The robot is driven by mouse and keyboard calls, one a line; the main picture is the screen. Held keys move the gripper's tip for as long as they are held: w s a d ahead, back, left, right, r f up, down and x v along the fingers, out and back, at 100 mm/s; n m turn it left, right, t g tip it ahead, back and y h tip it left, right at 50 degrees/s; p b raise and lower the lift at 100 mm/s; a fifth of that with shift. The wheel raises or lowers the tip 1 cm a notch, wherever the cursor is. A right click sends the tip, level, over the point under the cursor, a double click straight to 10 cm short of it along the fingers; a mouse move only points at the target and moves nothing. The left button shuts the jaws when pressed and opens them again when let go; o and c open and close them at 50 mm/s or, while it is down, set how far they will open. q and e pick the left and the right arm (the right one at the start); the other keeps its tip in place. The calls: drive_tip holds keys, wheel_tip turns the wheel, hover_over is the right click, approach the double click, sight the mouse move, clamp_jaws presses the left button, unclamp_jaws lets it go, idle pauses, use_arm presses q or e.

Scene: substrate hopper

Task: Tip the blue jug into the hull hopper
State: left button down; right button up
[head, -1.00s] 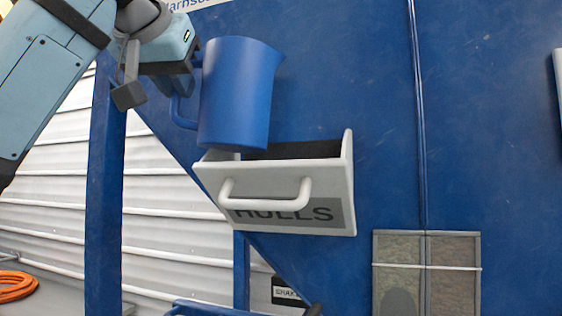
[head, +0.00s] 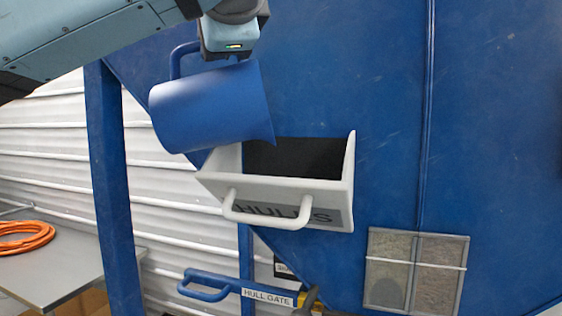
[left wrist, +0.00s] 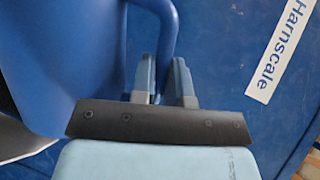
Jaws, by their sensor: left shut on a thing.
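The blue jug (head: 208,108) is tipped onto its side in the head view, its mouth and spout facing right and down, just above the left part of the hull hopper's opening. The hull hopper (head: 290,190) is an open white box with a handle and a HULLS label on the blue machine wall; its inside looks dark. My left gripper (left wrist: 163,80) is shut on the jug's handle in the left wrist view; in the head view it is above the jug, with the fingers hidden. The jug's inside is not visible. My right gripper is not in view.
A lever (head: 210,285) labelled HULL GATE is below the hopper. A windowed panel (head: 415,272) is at the lower right. A blue post (head: 118,190) stands left of the hopper. An orange hose coil (head: 25,238) lies on a grey table (head: 60,265).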

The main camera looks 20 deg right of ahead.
use_arm(q)
drive_tip(key=d+m, duration=0.1)
drive_tip(key=d, duration=0.1)
drive_tip(key=s+d+m+t+y, duration=0.1)
drive_tip(key=d+m, duration=0.1)
drive_tip(key=d, duration=0.1)
drive_tip(key=d+m+t, duration=0.1)
drive_tip(key=d+m, duration=0.1)
drive_tip(key=shift+s+d+f+y, duration=0.2)
drive_tip(key=shift+s+f+y, duration=0.1)
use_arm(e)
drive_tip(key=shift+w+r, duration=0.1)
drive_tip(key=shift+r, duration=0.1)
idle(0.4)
